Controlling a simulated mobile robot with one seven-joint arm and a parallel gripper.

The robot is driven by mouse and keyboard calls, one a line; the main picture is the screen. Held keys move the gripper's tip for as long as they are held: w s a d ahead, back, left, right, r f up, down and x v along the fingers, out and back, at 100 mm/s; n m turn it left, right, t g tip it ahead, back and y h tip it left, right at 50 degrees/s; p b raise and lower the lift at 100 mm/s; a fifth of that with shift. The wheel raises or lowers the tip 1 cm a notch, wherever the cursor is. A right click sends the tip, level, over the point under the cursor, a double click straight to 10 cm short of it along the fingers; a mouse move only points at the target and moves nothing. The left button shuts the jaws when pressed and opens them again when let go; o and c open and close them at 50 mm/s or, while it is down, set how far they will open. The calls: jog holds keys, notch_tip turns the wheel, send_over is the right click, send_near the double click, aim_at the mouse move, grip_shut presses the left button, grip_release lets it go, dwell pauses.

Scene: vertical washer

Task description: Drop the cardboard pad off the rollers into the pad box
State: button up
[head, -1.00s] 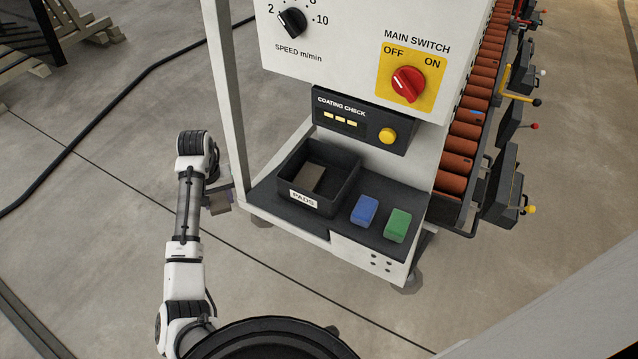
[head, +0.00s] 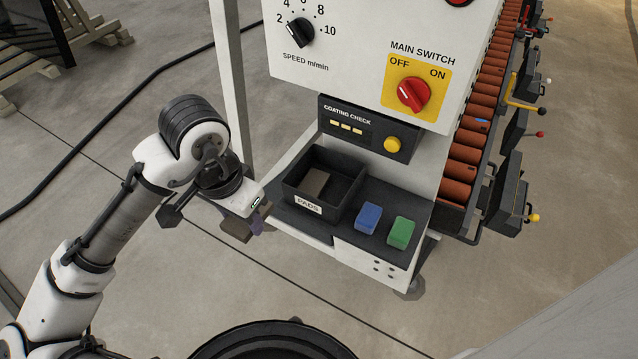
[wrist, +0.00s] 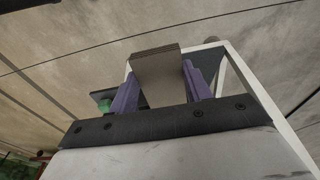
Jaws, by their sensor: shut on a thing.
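My gripper (head: 256,224) is left of the pad box, apart from it, in the head view. In the wrist view its two purple fingers (wrist: 160,88) are shut on a brown cardboard pad (wrist: 157,65), which sticks out past the fingertips. The held pad also shows in the head view (head: 235,232), partly hidden by the gripper. The pad box (head: 345,208) is a black open bin labelled PADS on the dark shelf. Another brown pad (head: 315,183) lies inside it.
A blue block (head: 368,217) and a green block (head: 402,232) sit right of the box on the shelf (head: 300,224). A white post (head: 229,90) rises behind my gripper. The control panel (head: 360,60) overhangs the shelf's back. Orange rollers (head: 465,155) run along the right.

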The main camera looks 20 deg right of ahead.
jog(key=w+d+p, duration=0.4)
jog(key=w+d, duration=0.8)
jog(key=d, duration=0.4)
jog(key=f, duration=0.2)
jog(key=f+p, duration=0.1)
jog(key=f, duration=0.1)
jog(key=f+p, duration=0.1)
jog(key=f, duration=0.2)
jog(key=shift+a, duration=0.3)
jog(key=shift+f, duration=0.1)
jog(key=shift+f, duration=0.55)
jog(key=o, duration=0.9)
jog(key=shift+r, duration=0.1)
jog(key=shift+w, duration=0.1)
